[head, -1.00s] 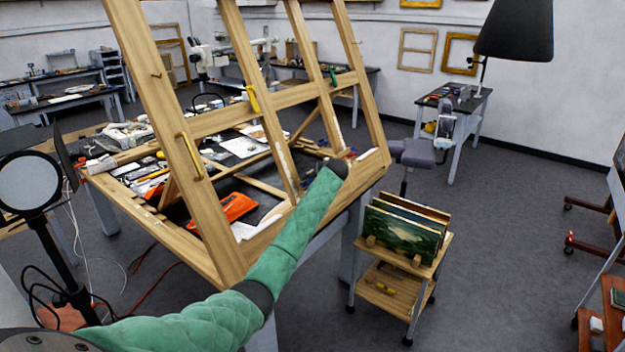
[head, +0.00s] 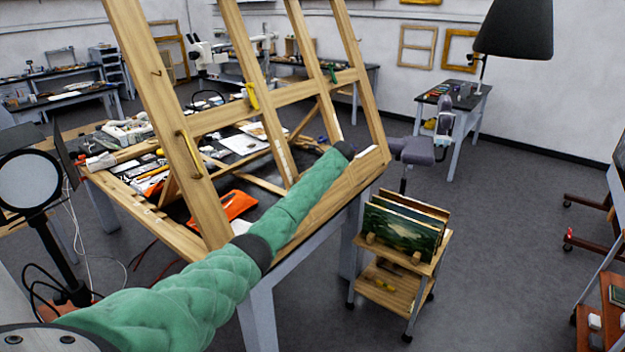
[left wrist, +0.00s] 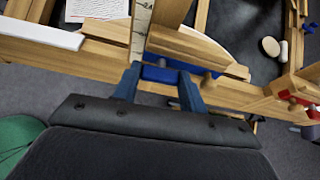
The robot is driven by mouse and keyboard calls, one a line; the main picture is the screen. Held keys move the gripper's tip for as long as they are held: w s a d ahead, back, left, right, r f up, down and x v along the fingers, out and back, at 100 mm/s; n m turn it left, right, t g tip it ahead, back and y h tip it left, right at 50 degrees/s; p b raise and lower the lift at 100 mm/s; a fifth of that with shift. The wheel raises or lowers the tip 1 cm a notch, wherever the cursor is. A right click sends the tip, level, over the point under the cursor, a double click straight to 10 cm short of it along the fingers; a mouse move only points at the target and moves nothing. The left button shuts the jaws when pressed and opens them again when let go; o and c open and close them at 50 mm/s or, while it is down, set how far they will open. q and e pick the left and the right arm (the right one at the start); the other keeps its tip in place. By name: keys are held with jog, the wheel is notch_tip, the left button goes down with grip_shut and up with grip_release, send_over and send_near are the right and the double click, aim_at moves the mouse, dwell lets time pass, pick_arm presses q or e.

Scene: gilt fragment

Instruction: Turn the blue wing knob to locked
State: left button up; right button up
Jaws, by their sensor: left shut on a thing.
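In the left wrist view, the blue wing knob (left wrist: 159,75) sits at the wooden easel frame's lower rail. The two dark blue fingers of my left gripper (left wrist: 160,88) stand on either side of it and are shut on it. The fingers hide part of the knob, and I cannot read a locked mark. In the head view, my green-sleeved left arm reaches to the lower right corner of the easel frame (head: 195,120); its gripper and the knob are hidden there. My right gripper is in neither view.
A wooden cart (head: 400,285) with paintings (head: 402,230) stands right of the easel. A round lamp (head: 30,182) stands at left. Red clamp-like parts (left wrist: 290,97) are at the right in the wrist view.

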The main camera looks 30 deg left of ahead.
pick_arm(q)
jog(key=shift+m, duration=0.4)
jog(key=o, duration=1)
jog(key=shift+w+b+v, duration=0.2)
jog(key=shift+b+v, duration=1.85)
jog(key=shift+v, duration=1.85)
